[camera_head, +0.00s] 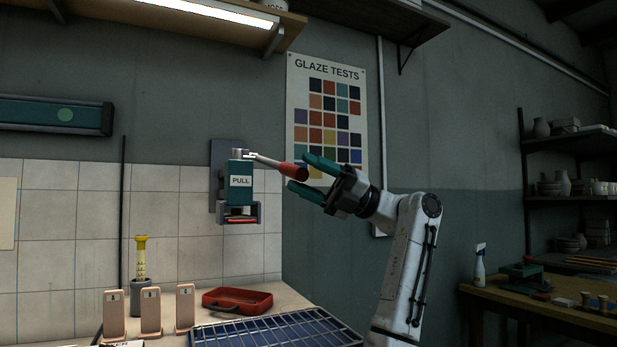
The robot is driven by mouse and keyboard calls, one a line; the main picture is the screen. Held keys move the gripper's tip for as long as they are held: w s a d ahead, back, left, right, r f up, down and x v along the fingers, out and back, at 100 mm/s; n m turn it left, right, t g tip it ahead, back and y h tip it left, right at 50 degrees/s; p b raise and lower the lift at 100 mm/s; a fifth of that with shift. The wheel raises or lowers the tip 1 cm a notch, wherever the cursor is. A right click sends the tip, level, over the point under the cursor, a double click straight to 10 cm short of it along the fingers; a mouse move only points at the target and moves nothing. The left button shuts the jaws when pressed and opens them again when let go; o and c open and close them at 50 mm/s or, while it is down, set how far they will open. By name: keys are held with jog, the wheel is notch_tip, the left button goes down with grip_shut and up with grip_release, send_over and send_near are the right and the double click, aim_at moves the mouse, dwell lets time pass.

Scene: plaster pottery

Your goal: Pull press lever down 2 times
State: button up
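The press (240,185) is a teal box marked PULL, fixed to a dark plate on the wall. Its lever (272,162) is a thin metal rod that runs right from the top of the press and slopes slightly down. The lever ends in a red handle (294,171). My gripper (304,173) has two teal fingers, spread apart, one above and one below the end of the red handle. The handle's tip lies between or just in front of the fingertips; I cannot tell whether they touch it.
A glaze test poster (328,112) hangs behind my gripper. A wooden table (540,308) stands at right.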

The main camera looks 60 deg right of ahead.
jog(key=s+b+v, duration=0.1)
jog(key=v, duration=0.5)
jog(key=r+b+v, duration=0.1)
jog(key=b+v, duration=0.1)
jog(key=v, duration=0.4)
jog(key=shift+s+a+r, duration=0.2)
jog(key=shift+s+a, duration=0.15)
jog(key=shift+s, duration=0.1)
dwell(0.5)
dwell(0.4)
